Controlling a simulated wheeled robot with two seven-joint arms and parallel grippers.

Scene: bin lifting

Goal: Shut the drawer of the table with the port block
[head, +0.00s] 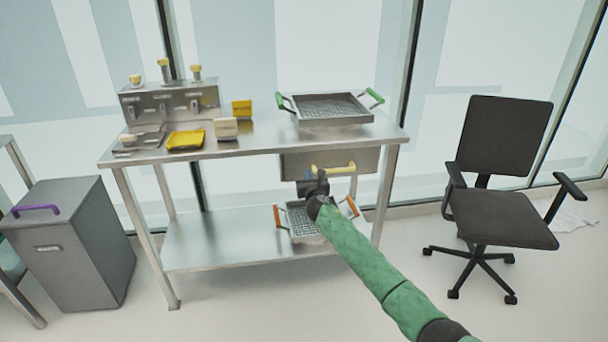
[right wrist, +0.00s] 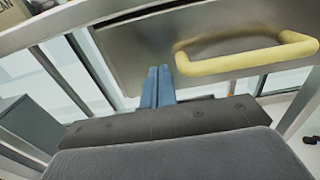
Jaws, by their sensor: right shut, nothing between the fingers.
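The metal table (head: 270,143) carries the port block (head: 170,103), a steel box with several yellow-topped ports, at its left end. Its drawer (head: 365,163) hangs under the right half of the tabletop and has a yellow bar handle (head: 333,168). I cannot tell how far the drawer stands out. My right gripper (head: 313,186) is in front of the drawer's lower left part. In the right wrist view its blue fingers (right wrist: 157,86) are together and empty, left of the handle (right wrist: 245,54), against or just before the drawer front (right wrist: 135,45); contact is unclear. My left gripper is out of view.
A tray with green handles (head: 330,121) sits on the tabletop above the drawer. A basket with orange handles (head: 290,229) is on the lower shelf (head: 215,240), partly behind my right arm. A grey bin (head: 75,245) stands left; an office chair (head: 500,215) stands right.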

